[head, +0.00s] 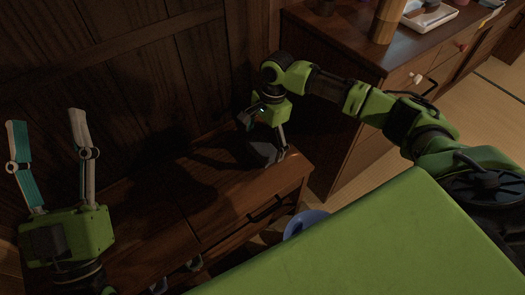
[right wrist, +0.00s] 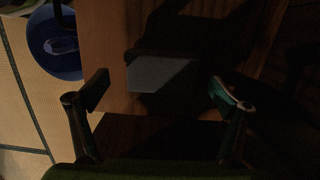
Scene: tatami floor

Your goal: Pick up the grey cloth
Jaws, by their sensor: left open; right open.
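The grey cloth (head: 262,152) looks like a small dark grey block-like shape on top of the low wooden cabinet, near its right end. In the right wrist view the cloth (right wrist: 160,74) shows a lighter grey face between and beyond the fingertips. My right gripper (head: 264,132) points down just over the cloth, with its fingers apart. In the right wrist view its open jaws (right wrist: 160,84) hold nothing; whether a finger touches the cloth cannot be told. My left gripper (head: 48,118) is open and empty, pointing up at the far left.
The low wooden cabinet (head: 205,205) stands against a dark wooden wall (head: 130,60). A blue round container (head: 304,222) is on the floor beside it. A taller cabinet (head: 340,52) at the back right carries a white tray (head: 430,17) and a wooden cylinder (head: 387,20).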

